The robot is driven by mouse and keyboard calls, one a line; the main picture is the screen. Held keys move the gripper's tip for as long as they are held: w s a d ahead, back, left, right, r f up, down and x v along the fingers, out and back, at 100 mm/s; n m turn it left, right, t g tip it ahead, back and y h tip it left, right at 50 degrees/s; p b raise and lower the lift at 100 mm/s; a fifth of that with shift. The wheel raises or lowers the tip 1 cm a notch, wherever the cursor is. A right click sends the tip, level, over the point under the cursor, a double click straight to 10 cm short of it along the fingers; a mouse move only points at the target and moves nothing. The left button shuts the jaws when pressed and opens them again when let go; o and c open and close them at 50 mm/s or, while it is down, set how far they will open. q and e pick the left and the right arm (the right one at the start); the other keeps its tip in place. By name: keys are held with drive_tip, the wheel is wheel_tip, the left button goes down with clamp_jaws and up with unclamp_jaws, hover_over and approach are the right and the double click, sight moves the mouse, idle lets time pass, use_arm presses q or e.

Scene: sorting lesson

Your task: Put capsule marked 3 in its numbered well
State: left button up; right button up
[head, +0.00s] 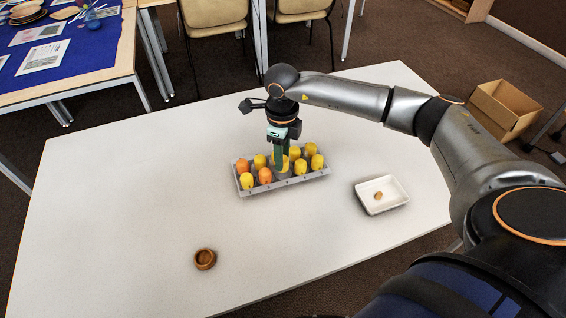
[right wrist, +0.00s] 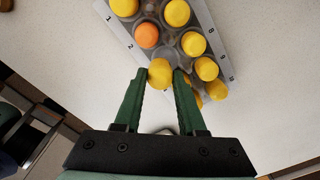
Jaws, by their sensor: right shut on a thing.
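The grey numbered tray (head: 247,190) lies near the table's middle with yellow and orange capsules standing in its wells. My right gripper (head: 281,164) points down over the tray's middle. In the right wrist view, its green fingers (right wrist: 160,85) are shut on a yellow capsule (right wrist: 160,73). An empty clear well (right wrist: 167,50) shows just beyond that capsule, next to an orange capsule (right wrist: 146,35). Numbers 1 and 2 are readable along one tray edge. The held capsule's own number is not visible, and I cannot tell its height over the tray. My left gripper is out of view.
A small wooden cup (head: 205,259) stands at the front left. The white table (head: 120,210) is otherwise clear. A cardboard box (head: 503,108) is on the floor at right.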

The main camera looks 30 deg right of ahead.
drive_tip(key=shift+w+d+f, duration=0.25)
drive_tip(key=shift+f, duration=0.2)
wheel_tip(320, 180, down, 3)
drive_tip(key=shift+d+f, duration=0.1)
drive_tip(key=shift+f, duration=0.2)
drive_tip(key=o, duration=0.4)
drive_tip(key=shift+w, duration=0.1)
drive_tip(key=shift+r, duration=0.3)
wheel_tip(320, 180, up, 12)
drive_tip(key=shift+f, duration=0.1)
